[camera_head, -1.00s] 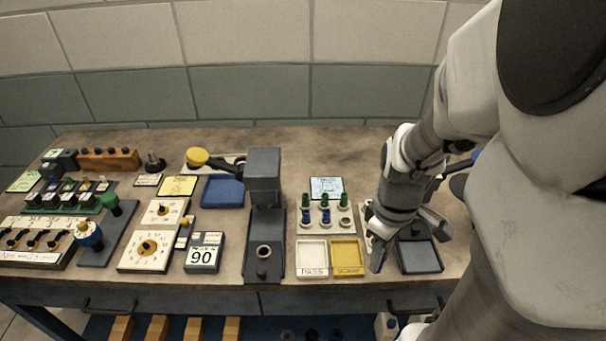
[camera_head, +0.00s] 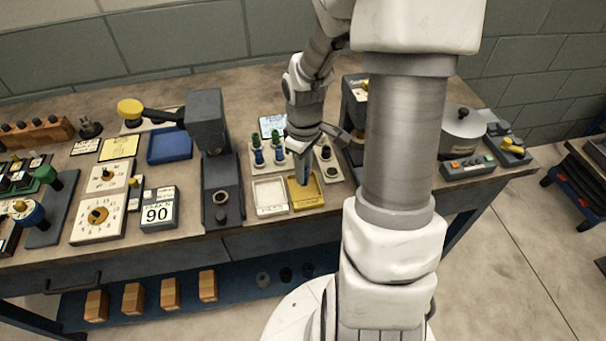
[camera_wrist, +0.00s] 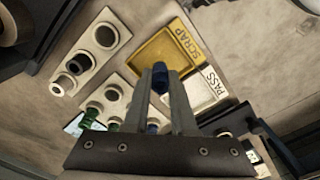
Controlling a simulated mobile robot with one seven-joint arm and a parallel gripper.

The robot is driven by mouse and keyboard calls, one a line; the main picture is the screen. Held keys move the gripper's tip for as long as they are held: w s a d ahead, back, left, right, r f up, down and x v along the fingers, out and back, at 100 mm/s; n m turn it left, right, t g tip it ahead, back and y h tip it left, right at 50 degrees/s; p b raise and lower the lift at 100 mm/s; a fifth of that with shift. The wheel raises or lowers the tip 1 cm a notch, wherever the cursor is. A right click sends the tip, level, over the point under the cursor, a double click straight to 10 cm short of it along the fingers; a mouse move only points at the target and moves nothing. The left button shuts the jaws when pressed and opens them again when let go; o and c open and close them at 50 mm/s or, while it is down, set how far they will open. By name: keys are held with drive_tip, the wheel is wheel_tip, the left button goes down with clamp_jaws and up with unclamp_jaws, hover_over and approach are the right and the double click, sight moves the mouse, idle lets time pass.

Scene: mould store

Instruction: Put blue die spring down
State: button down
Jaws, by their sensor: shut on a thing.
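The blue die spring (camera_wrist: 160,78) is between my fingertips in the wrist view. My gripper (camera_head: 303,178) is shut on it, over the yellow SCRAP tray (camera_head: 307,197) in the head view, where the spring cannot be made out. In the wrist view the spring shows in front of the SCRAP tray (camera_wrist: 150,55), near its PASS side. The height above the tray is hard to tell. The white PASS tray (camera_head: 270,197) looks empty and sits just left of the SCRAP tray; it also shows in the wrist view (camera_wrist: 204,92).
A rack with green and blue springs (camera_head: 258,157) stands behind the trays. A pale block with holes (camera_head: 327,163) is to the right. A dark press (camera_head: 208,130) stands left, beside a box reading 90 (camera_head: 157,213). The table's front edge is close to the trays.

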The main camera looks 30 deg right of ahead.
drive_tip(key=shift+f, duration=1.05)
drive_tip(key=shift+f, duration=0.1)
drive_tip(key=shift+f, duration=0.15)
drive_tip(key=c, duration=0.7)
unclamp_jaws()
drive_tip(key=shift+c, duration=0.2)
wheel_tip(320, 180, up, 12)
drive_tip(key=shift+r+p, duration=0.25)
drive_tip(key=shift+p, duration=0.65)
